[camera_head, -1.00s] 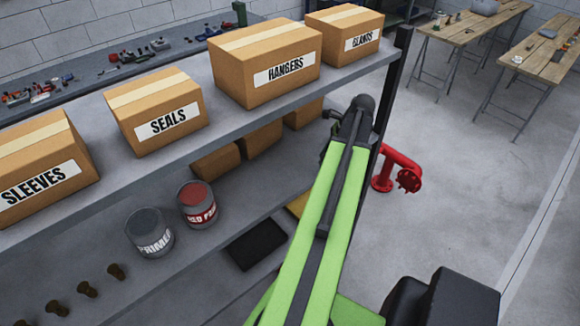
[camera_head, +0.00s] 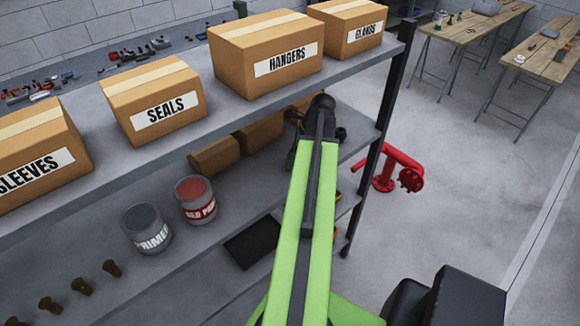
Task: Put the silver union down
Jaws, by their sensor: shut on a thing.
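My green arm reaches away from me toward the shelving, and its dark far joint (camera_head: 320,108) is in front of the middle shelf, below the HANGERS box. My gripper is not seen; the arm hides what lies beyond and below that joint. The silver union is not seen in this view either.
The upper shelf holds boxes marked SLEEVES (camera_head: 38,150), SEALS (camera_head: 155,100), HANGERS (camera_head: 265,55) and GLANDS (camera_head: 345,28). Lower down are a primer can (camera_head: 147,230), a red paint can (camera_head: 195,200) and a black mat (camera_head: 252,243).

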